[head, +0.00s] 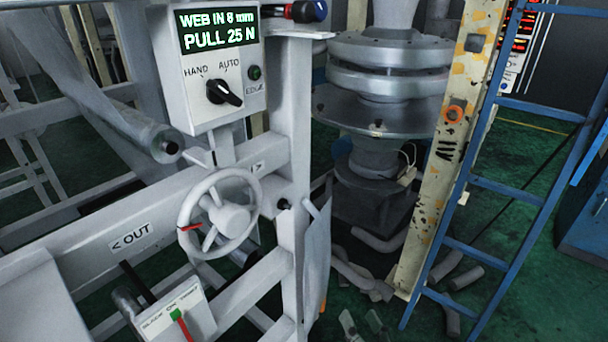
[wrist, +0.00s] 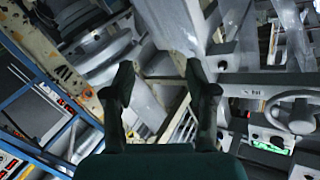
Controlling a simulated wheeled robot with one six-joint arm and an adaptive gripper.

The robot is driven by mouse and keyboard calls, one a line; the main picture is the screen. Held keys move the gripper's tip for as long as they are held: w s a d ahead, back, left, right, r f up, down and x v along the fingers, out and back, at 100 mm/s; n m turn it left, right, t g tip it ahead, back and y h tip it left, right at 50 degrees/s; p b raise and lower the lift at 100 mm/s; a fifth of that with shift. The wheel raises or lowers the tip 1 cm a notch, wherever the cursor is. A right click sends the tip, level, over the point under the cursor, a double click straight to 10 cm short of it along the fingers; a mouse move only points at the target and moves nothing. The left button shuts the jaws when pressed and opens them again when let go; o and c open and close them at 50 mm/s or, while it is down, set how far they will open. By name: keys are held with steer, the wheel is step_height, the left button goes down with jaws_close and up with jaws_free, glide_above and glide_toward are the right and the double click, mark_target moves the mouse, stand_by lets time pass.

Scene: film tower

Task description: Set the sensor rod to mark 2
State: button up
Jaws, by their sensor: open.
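No rod with readable number marks shows clearly. A short dark rod with a blue-ended black knob (head: 308,11) sticks out at the top of the grey machine frame, right of the display; I cannot tell if it is the sensor rod. The control box (head: 222,65) reads "WEB IN 8 mm" and "PULL 25 N", with its black selector (head: 224,92) below. My gripper (wrist: 159,78) is open and empty in the wrist view, its two dark fingers apart over the machine, touching nothing visible. I cannot make it out surely in the head view.
A grey handwheel (head: 220,213) stands out from the frame, above a small sign plate (head: 178,318). A blue ladder (head: 505,187) and a worn, yellow-spotted post (head: 450,140) stand at the right. Tube pieces (head: 360,275) lie on the green floor.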

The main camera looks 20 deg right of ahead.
mark_target(310, 10)
steer(key=w+r+n+y, duration=0.1)
steer(key=w+r+y, duration=0.1)
steer(key=w+r, duration=0.5)
steer(key=w+r+n+t+y, duration=0.1)
steer(key=w+r+y, duration=0.15)
steer(key=r, duration=0.85)
steer(key=w+r+n+y, duration=0.1)
steer(key=w+r+n, duration=0.1)
steer(key=w+r, duration=0.45)
steer(key=s+a+r+n+g+y, duration=0.15)
steer(key=s+r+n, duration=0.25)
steer(key=r, duration=1)
steer(key=s+d+r+n+g+y, duration=0.1)
steer(key=s+r+n+g+y, duration=0.2)
steer(key=r, duration=1.1)
steer(key=shift+n+t, duration=0.3)
steer(key=shift+t, duration=0.25)
steer(key=x, duration=1)
steer(key=shift+a+r, duration=0.15)
steer(key=shift+a, duration=0.3)
jaws_close()
